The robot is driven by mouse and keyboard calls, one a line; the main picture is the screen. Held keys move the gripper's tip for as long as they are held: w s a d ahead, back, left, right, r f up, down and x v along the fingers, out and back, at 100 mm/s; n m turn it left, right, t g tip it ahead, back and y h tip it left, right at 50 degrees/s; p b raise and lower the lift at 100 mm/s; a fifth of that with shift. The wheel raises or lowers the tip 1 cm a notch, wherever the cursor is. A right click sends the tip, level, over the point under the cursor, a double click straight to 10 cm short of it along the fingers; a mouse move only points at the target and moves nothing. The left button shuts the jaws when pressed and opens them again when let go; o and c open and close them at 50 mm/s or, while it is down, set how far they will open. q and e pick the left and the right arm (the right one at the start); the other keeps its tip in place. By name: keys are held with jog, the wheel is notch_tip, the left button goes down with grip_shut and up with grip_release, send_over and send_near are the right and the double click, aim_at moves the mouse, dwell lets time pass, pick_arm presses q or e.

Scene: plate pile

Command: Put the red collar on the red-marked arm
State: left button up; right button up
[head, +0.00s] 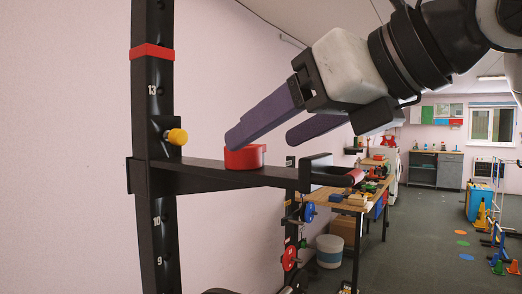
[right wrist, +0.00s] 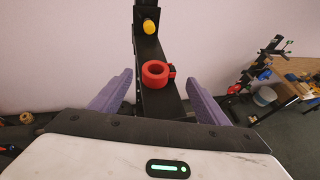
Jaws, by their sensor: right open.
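The red collar (head: 245,158) is a short red ring resting on top of the black horizontal rack arm (head: 205,178). In the right wrist view the collar (right wrist: 157,73) shows its round hole facing up, with a small tab at its right. My right gripper (head: 264,138) has purple fingers and is open. Its fingers are just above the collar in the head view, and spread to either side of it in the right wrist view. I cannot tell whether they touch it. A red band (head: 152,52) is on the black upright. My left gripper is out of view.
A yellow knob (head: 177,137) sticks out of the upright above the rack arm. A stand with a blue plate (head: 307,212) and a red plate (head: 289,258) is behind, beside a wooden workbench (head: 330,199). A white bucket (head: 329,250) stands on the floor.

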jog(key=v, duration=0.8)
jog(key=shift+s+d+r+b, duration=0.1)
jog(key=shift+s+d+b, duration=0.05)
jog(key=shift+b, duration=0.2)
